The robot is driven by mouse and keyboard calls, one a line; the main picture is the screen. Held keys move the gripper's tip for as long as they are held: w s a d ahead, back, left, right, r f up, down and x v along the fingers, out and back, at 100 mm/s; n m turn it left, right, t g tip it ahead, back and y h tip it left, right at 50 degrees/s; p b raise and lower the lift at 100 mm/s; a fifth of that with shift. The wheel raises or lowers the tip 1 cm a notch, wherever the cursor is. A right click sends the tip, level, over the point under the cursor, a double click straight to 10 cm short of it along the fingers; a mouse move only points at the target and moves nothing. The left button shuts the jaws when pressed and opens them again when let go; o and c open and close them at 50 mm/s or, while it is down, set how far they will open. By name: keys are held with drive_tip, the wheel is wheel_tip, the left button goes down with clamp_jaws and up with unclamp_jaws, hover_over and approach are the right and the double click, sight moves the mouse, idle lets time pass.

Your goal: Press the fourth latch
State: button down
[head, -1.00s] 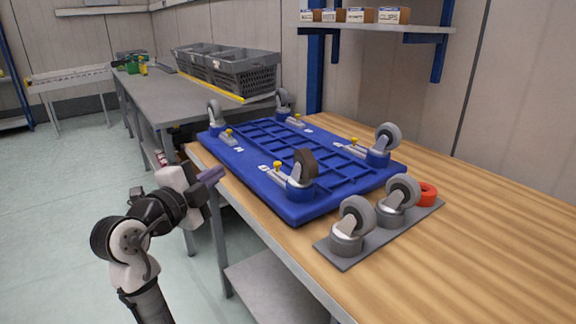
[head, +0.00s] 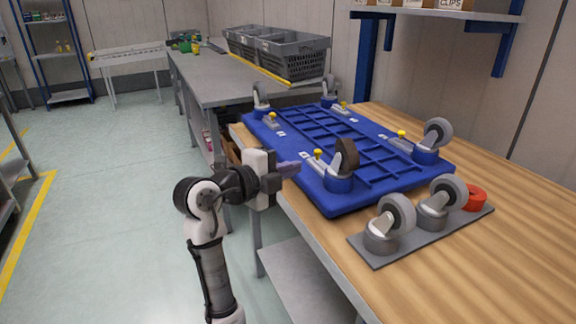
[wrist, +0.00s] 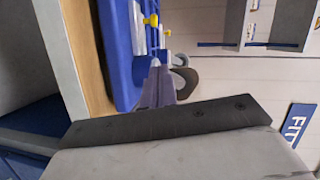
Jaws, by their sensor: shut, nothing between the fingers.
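A blue platform (head: 330,197) lies on the wooden bench with its wheels up. Latches with yellow knobs sit beside its casters: near (head: 318,153), far left (head: 273,116), back (head: 343,105) and right (head: 401,134). Small white labels lie by them, too small to read, so I cannot tell which latch is fourth. My gripper (head: 290,168) is shut and empty, beside the platform's left near edge, apart from the latches. In the wrist view my fingers (wrist: 160,86) point toward the platform (wrist: 122,60); two yellow knobs (wrist: 152,20) show beyond them.
A grey plate (head: 375,262) with two spare casters and a red ring (head: 474,198) lies in front of the platform. The dark-wheeled near caster (head: 345,160) stands close to the near latch. Grey crates (head: 290,55) stand behind. The bench's right side is clear.

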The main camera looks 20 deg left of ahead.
drive_tip(key=p, duration=0.2)
hover_over(310, 174)
drive_tip(key=s+d, duration=0.2)
drive_tip(key=s, duration=0.1)
drive_tip(key=shift+s+a+f, duration=0.2)
drive_tip(key=shift+a+f, duration=0.05)
drive_tip(key=shift+f, duration=0.2)
drive_tip(key=shift+w+a+f, duration=0.15)
drive_tip(key=shift+w+a, duration=0.1)
drive_tip(key=shift+w, duration=0.3)
drive_tip(key=shift+w+a+f, duration=0.1)
drive_tip(key=shift+w+a, duration=0.15)
drive_tip(key=shift+w, duration=0.3)
drive_tip(key=shift+w+a+f, duration=0.2)
drive_tip(key=shift+w, duration=0.3)
